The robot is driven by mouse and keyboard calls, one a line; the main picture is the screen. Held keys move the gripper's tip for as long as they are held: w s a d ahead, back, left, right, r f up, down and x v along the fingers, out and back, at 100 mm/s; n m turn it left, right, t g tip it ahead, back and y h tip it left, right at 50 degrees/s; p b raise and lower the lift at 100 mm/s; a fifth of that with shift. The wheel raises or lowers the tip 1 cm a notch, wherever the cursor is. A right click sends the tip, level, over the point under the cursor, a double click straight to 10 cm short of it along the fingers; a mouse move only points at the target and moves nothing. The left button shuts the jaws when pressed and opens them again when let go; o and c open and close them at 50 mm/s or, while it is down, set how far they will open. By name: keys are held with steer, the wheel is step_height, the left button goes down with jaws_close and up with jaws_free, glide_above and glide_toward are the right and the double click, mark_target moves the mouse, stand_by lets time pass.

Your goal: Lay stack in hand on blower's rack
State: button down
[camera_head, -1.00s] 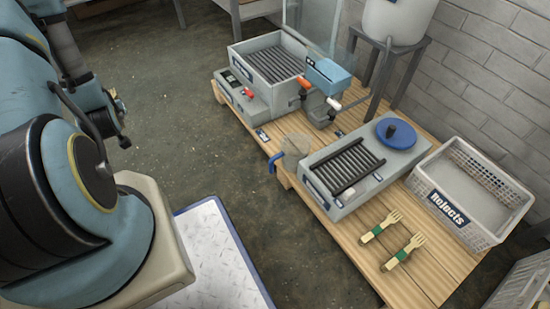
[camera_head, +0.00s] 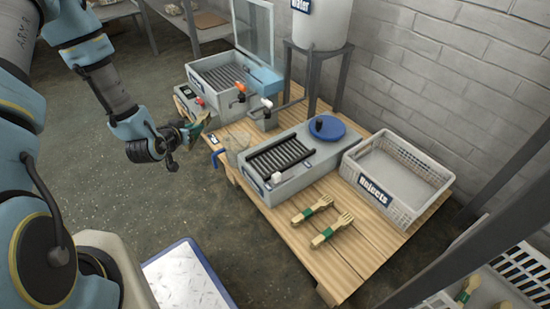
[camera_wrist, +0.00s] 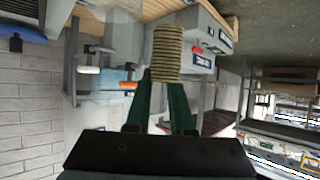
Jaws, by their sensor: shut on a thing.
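My gripper (camera_head: 186,134) hangs beside the left edge of the wooden pallet, left of the blower and above the floor. It is shut on a stack of tan wooden pieces (camera_wrist: 167,52), which shows between two green fingers in the wrist view. In the head view the stack (camera_head: 199,126) is small and partly hidden by the gripper. The blower (camera_head: 312,153) is a grey box with a blue round cap. Its rack (camera_head: 282,157) of dark parallel bars is on top, toward the left, and looks empty.
Two wooden forks with green bands (camera_head: 331,231) lie on the pallet (camera_head: 372,240) in front of the blower. The Rejects crate (camera_head: 385,190) stands to its right. A clear jug (camera_head: 238,160) is near the pallet's left edge. A lidded basin (camera_head: 232,78) and taps stand behind.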

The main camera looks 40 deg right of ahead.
steer(key=s+d+m+g+h, duration=0.2)
steer(key=s+d+m+g, duration=0.15)
steer(key=s+d, duration=0.4)
steer(key=m+g+b, duration=0.1)
steer(key=m+g, duration=0.4)
glide_above(278, 159)
steer(key=shift+h, duration=0.4)
steer(key=f+b, duration=0.2)
steer(key=f, duration=0.2)
steer(key=f+b, duration=0.2)
steer(key=f, duration=0.2)
steer(key=shift+w+d+f, duration=0.2)
steer(key=shift+f, duration=0.15)
steer(key=shift+f, duration=0.1)
